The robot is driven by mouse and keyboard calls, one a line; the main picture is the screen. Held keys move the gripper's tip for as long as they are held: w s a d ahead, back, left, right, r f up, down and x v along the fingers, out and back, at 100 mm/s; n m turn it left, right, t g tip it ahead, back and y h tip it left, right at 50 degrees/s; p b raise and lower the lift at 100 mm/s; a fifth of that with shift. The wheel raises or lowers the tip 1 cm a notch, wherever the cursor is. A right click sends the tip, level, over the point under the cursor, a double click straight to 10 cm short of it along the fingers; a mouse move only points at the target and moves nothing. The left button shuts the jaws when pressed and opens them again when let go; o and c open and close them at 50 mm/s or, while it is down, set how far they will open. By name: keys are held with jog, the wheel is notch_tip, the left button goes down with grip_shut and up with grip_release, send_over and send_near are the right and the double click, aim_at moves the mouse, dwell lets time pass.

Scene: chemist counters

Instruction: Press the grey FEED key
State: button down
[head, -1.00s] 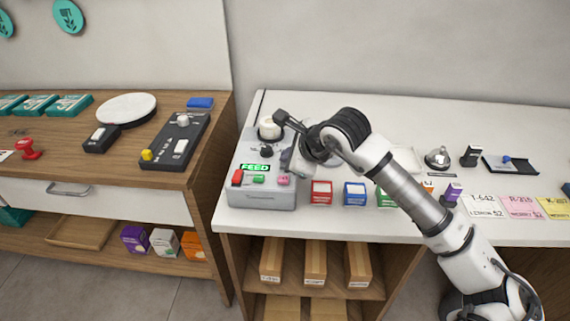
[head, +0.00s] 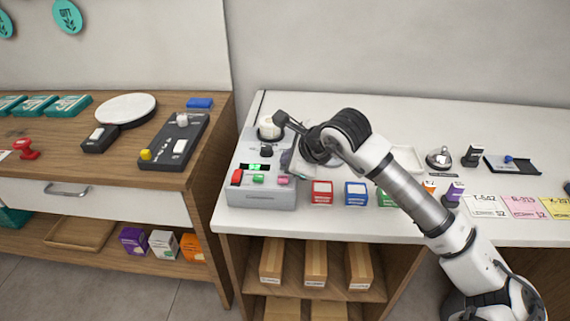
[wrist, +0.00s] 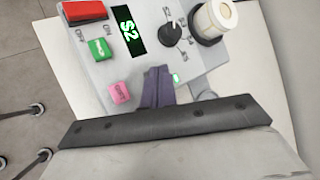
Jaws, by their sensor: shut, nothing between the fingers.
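The grey control box (head: 262,198) stands at the left end of the white counter. It carries a red key (wrist: 85,11), a green key (wrist: 99,49), a pink key (wrist: 119,92), a lit green display (wrist: 127,32) and a black knob (wrist: 171,32). I cannot make out a grey FEED key; the fingers may cover it. My gripper (wrist: 158,72) is shut and empty, its tips over the box beside the pink key. A small green light (wrist: 176,78) shows beside the tips. I cannot tell whether they touch the box. In the head view, my gripper (head: 289,163) is at the box's right side.
A white cylinder (wrist: 214,18) stands at the back of the box. A red carton (head: 322,192) and a blue carton (head: 356,193) stand to the right along the counter front. A wooden counter (head: 150,176) stands left, across a gap.

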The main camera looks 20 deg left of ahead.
jog(key=shift+r, duration=0.1)
dwell(0.3)
jog(key=shift+r, duration=0.7)
jog(key=shift+r, duration=0.1)
jog(key=shift+r+p, duration=0.85)
jog(key=shift+r, duration=1.6)
jog(key=shift+a, duration=0.1)
